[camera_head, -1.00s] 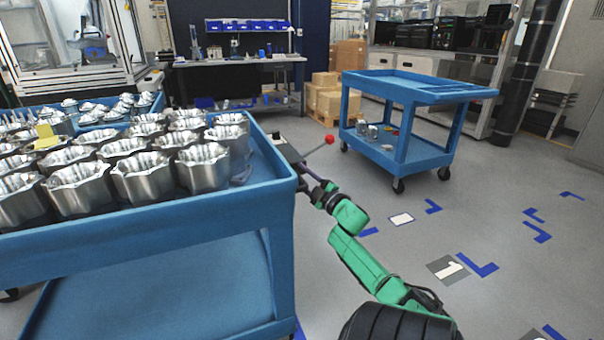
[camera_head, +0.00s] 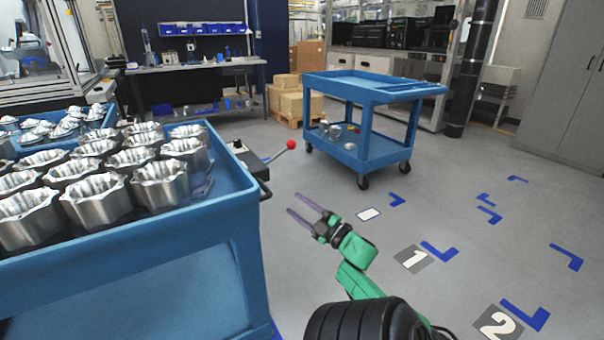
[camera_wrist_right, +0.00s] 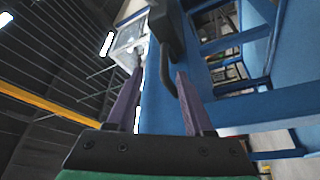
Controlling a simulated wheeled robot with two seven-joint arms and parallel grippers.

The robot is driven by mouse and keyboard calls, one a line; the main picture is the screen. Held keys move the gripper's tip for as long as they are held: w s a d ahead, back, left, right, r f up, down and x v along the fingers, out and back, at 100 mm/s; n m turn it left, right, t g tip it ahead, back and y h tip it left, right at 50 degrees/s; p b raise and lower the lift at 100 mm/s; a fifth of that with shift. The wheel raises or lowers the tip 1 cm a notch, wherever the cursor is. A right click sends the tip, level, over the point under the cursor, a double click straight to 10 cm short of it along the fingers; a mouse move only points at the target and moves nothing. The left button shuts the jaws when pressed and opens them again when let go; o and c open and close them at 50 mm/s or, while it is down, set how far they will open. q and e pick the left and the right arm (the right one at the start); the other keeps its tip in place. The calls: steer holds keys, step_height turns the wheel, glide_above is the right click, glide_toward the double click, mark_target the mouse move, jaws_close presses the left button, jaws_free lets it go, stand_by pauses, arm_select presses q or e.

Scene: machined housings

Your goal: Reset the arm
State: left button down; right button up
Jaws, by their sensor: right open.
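My right arm is green and black, with its right gripper (camera_head: 306,211) beside the right end of the near blue cart, over the grey floor. Its two thin purple fingers are apart and nothing is between them. In the right wrist view the open fingers of the right gripper (camera_wrist_right: 156,90) point towards blue cart parts, with an empty gap between them. My left gripper is not in view.
The near blue cart (camera_head: 160,232) holds several silver machined housings (camera_head: 160,185). A control box with a red-knobbed lever (camera_head: 291,146) sits at its right end. A second blue cart (camera_head: 375,90) stands farther back. Floor on the right is clear, with blue marks.

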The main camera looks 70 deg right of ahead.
steer(key=shift+s+a+f, duration=0.15)
steer(key=shift+s+a, duration=0.05)
steer(key=shift+s, duration=0.45)
